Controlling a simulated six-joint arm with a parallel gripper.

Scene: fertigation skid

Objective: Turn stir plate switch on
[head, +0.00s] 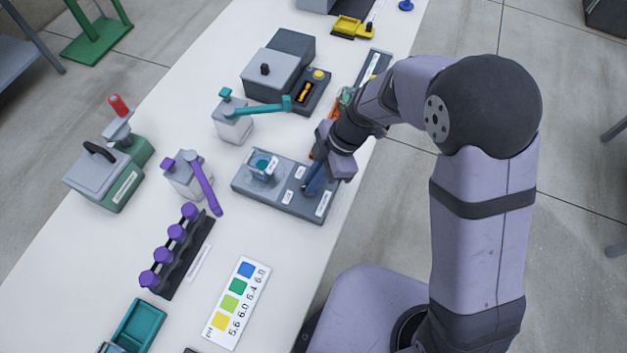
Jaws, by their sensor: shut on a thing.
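The grey stir plate (305,207) lies on the white bench, left of my arm. A small clear vessel with teal contents (262,166) stands on its left part. Several white labels are on its top. My gripper (311,182) is low over the right part of the plate, fingers pointing down, shut on the stir plate switch. The fingers and wrist hide the switch, so its position cannot be read.
A white bottle with a teal lever (233,122) and a grey box unit (272,78) stand behind the plate. A purple-levered bottle (186,180) and a rack of purple-capped tubes (178,252) are left. A colour chart (236,303) lies in front.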

